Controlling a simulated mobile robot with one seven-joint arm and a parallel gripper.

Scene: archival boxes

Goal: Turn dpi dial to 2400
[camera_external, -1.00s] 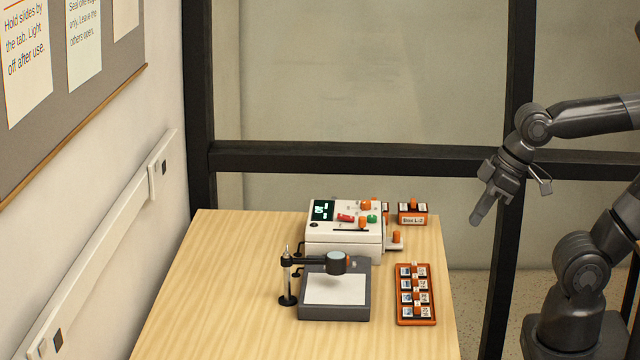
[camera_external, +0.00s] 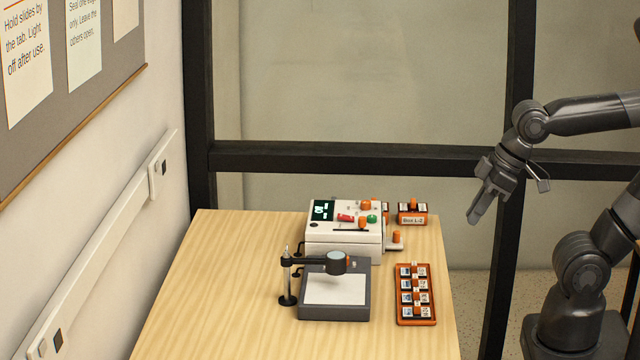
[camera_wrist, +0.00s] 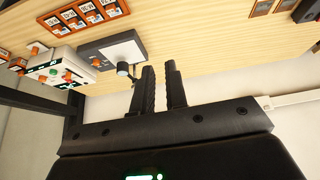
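A white scanner-like machine (camera_external: 343,243) stands at the back of the wooden table, with a dark display (camera_external: 323,210) showing green marks. Its top carries an orange round knob (camera_external: 366,205), a green knob (camera_external: 372,219), a red control and a slider with an orange handle. The dpi dial's label and setting are too small to read. The machine also shows at the left of the wrist view (camera_wrist: 38,75). My gripper (camera_external: 475,217) is in the air right of the table, apart from the machine. In the wrist view its two fingers (camera_wrist: 160,68) are apart with nothing between them.
A grey light pad (camera_external: 334,312) with a lens on a stand is in front of the machine. An orange slide tray (camera_external: 416,321) lies to its right. A box labelled Box L-2 (camera_external: 413,218) stands at the back right.

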